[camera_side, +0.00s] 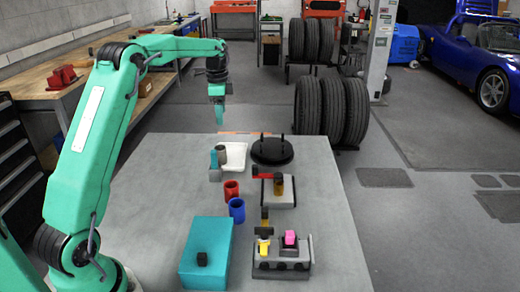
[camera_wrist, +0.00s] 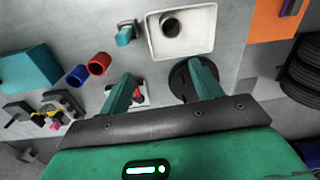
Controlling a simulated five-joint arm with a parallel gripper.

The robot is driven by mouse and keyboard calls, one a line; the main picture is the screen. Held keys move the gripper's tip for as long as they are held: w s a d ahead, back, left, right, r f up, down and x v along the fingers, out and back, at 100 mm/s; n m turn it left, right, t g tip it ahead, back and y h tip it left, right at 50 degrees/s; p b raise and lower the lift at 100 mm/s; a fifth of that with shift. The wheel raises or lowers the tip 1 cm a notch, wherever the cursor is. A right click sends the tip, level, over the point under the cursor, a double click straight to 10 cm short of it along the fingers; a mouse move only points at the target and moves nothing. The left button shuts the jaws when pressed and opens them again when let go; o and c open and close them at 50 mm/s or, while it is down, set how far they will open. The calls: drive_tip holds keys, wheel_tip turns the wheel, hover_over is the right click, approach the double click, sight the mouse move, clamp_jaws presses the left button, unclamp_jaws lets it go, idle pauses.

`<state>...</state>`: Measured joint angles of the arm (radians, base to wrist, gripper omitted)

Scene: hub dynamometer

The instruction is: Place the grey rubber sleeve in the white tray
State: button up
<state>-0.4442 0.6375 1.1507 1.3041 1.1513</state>
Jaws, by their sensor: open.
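The grey rubber sleeve (camera_wrist: 170,27) stands upright inside the white tray, left of its middle in the wrist view. It also shows in the side view (camera_side: 222,153), at the tray's left part. The white tray (camera_wrist: 207,45) lies on the grey table, and its rim shows in the side view (camera_side: 243,158). My gripper (camera_wrist: 163,68) is open and empty, with its two teal fingers spread apart. In the side view my gripper (camera_side: 217,121) hangs well above the table, over the tray's far side, clear of sleeve and tray.
A small teal-and-grey block (camera_side: 214,168) stands beside the tray. A black round base with pegs (camera_side: 271,151) is to its right. Red (camera_side: 231,190) and blue (camera_side: 237,209) cups, a teal box (camera_side: 206,252) and fixtures (camera_side: 282,262) stand nearer. The table's left part is clear.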

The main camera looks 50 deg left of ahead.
drive_tip(key=s+d+r+n+t, duration=0.1)
drive_tip(key=s+d+r+n, duration=0.1)
drive_tip(key=s+d+r, duration=0.5)
drive_tip(key=s+d+r+n+t, duration=0.25)
drive_tip(key=s+d, duration=0.35)
drive_tip(key=d, duration=0.3)
drive_tip(key=s+d+f+n, duration=0.1)
drive_tip(key=s+d, duration=0.3)
drive_tip(key=s, duration=0.4)
drive_tip(key=s+d+f+n+t, duration=0.1)
drive_tip(key=s+d+f+n, duration=0.1)
drive_tip(key=s, duration=0.6)
drive_tip(key=d+f, duration=0.1)
drive_tip(key=d, duration=0.1)
drive_tip(key=shift+s+d+f, duration=0.2)
drive_tip(key=shift+d+f, duration=0.1)
drive_tip(key=shift+d, duration=0.05)
